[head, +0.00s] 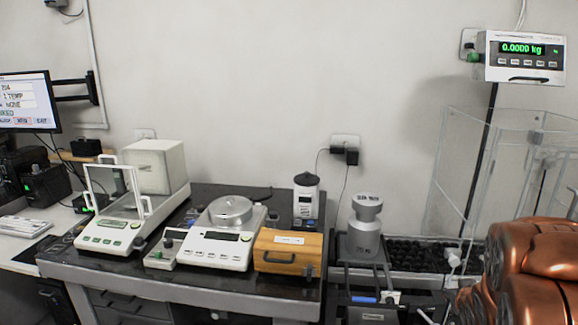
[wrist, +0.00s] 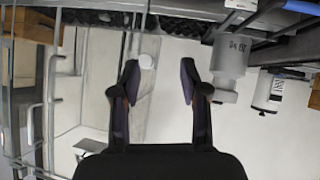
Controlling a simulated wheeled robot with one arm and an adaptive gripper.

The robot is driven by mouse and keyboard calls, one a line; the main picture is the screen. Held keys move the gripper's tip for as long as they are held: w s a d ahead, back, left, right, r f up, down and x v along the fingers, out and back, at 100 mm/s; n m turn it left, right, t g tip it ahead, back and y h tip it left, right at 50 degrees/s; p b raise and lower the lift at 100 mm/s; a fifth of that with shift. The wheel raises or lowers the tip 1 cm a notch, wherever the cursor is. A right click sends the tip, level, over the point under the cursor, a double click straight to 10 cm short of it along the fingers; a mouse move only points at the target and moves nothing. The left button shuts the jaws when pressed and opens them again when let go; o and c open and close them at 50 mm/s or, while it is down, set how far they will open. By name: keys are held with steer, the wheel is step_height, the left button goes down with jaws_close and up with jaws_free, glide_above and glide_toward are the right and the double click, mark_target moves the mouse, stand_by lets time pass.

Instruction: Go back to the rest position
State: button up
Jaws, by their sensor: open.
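My gripper (wrist: 157,85) shows in the wrist view with its two dark fingers apart and nothing between them. The wrist picture looks upside down, with the tables along its top edge. A grey cylindrical weight (head: 364,235) with a knob stands on a stand right of the black weighing table (head: 200,292). The weight also shows in the wrist view (wrist: 231,58), right of my fingers and apart from them. My copper-coloured arm fills the lower right of the head view, where my gripper cannot be made out.
A large scale with clear panels (head: 450,185) stands at the right; its display (head: 523,56) reads 0.0000 kg. The table carries a glass-doored balance (head: 108,236), a smaller balance (head: 214,248), a wooden box (head: 288,252) and a white canister (head: 306,197). A monitor (head: 27,102) is at the left.

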steer(key=s+a+r+g+y+p, duration=0.1)
steer(key=s+a+r+g, duration=0.2)
steer(key=s+a, duration=0.6)
steer(key=s+a+r+n+g+y+p, duration=0.1)
steer(key=s+a+g, duration=0.4)
steer(key=s, duration=0.9)
steer(key=s+a+r+n+g+y+p, duration=0.1)
steer(key=s+a+r+g+y+p, duration=0.1)
steer(key=s+a, duration=0.9)
step_height(320, 180, up, 4)
steer(key=shift+s+a+f+g+y+p, duration=0.15)
steer(key=shift+s+a+g+y+p, duration=0.2)
steer(key=shift+a+g+p, duration=0.55)
steer(key=shift+d, duration=0.15)
